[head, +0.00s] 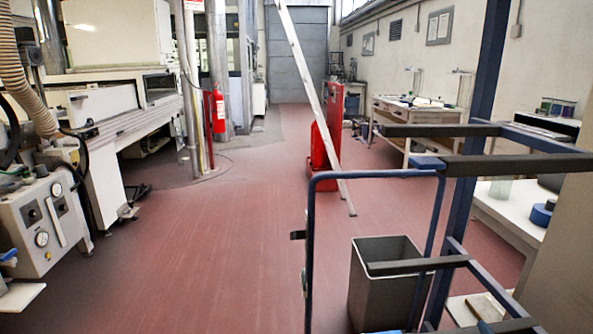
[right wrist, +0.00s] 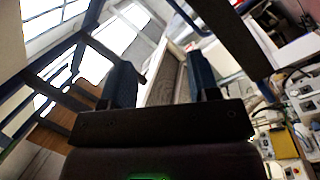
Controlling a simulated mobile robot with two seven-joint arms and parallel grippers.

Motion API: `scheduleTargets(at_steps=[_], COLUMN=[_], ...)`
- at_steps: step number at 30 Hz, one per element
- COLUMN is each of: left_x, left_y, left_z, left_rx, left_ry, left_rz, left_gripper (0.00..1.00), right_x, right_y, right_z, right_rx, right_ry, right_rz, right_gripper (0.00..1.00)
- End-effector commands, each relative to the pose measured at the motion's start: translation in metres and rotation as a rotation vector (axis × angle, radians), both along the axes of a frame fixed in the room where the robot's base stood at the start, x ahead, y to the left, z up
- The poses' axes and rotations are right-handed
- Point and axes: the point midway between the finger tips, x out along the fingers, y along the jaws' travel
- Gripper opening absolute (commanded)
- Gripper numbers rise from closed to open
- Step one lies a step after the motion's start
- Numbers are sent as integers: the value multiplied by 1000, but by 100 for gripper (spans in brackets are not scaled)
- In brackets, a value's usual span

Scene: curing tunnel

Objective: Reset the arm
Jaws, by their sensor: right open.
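My right gripper (right wrist: 162,72) shows in the right wrist view. Its two dark fingers stand apart with nothing between them, so it is open and empty. Beyond the gap the view is tilted, with bright windows at the upper left and machine parts at the right. Neither of my grippers shows in the head view. My left gripper is not in view.
A blue rack with dark padded bars (head: 520,166) stands close at the right, beside a grey bin (head: 386,285). A machine with gauges (head: 42,228) is at the left. A red extinguisher (head: 218,110) stands farther back. The red floor (head: 220,240) is clear in the middle.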

Motion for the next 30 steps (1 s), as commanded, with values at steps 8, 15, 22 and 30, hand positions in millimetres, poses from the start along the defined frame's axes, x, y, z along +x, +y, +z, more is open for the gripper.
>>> scheduleTargets(at_steps=[8, 15, 22, 30], left_x=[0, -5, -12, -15], left_y=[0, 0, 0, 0], left_z=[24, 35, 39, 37], left_rx=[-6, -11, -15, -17], left_ry=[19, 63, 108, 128], left_rz=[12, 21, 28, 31], left_gripper=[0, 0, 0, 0], right_x=[-80, -164, -233, -258], right_y=[-1, 8, 19, 24], right_z=[-58, -103, -130, -139], right_rx=[257, 512, 718, 790], right_ry=[249, 429, 534, 566], right_rz=[18, 0, -44, -64], right_gripper=[55, 55, 55, 55])
